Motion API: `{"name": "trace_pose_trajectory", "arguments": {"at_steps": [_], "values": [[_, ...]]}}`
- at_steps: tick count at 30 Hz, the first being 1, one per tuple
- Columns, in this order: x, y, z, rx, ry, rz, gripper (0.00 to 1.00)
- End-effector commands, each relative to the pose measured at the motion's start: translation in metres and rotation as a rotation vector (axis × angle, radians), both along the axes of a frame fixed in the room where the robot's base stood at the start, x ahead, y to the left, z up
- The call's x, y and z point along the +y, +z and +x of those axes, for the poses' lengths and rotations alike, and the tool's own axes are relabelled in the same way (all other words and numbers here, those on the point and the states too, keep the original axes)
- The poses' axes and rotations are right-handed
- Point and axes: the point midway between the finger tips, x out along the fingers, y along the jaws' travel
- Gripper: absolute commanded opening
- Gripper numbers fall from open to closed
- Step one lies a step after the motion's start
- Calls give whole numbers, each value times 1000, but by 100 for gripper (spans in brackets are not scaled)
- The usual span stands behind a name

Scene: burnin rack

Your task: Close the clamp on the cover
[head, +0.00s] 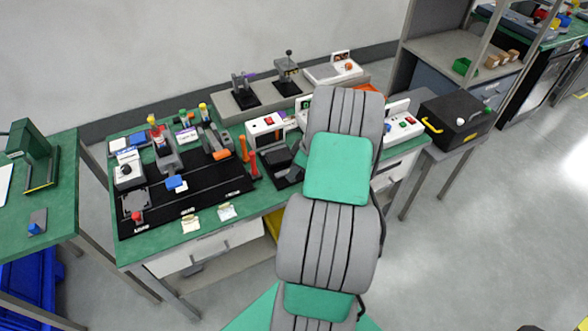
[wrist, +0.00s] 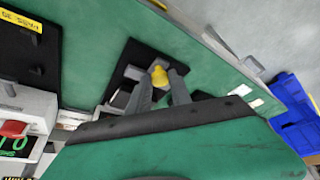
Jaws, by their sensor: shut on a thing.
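In the wrist view my gripper (wrist: 165,92) has its two grey fingers on either side of a small yellow knob (wrist: 158,75), shut on it. The knob is over a black plate (wrist: 131,62) on the green bench top. What lies below the knob is mostly hidden by the fingers, so I cannot tell the clamp's position or see the cover clearly. In the head view my arm hides my gripper and whatever it holds.
The green bench (head: 264,204) carries a black mat (head: 215,190) with several fixtures and a white instrument (head: 265,127). A black case with a yellow handle (head: 463,121) stands right. Blue bins (wrist: 288,95) show in the wrist view. The floor at right is clear.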

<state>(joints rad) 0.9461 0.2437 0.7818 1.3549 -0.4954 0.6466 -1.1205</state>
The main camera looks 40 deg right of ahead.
Motion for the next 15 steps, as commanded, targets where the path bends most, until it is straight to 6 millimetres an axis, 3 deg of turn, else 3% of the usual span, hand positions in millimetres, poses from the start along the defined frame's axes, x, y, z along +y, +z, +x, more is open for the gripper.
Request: {"name": "trace_pose_trajectory", "arguments": {"at_steps": [7, 15], "values": [[0, 0, 0, 0, 0, 0, 0], [0, 0, 0, 0, 1, 0, 0]]}}
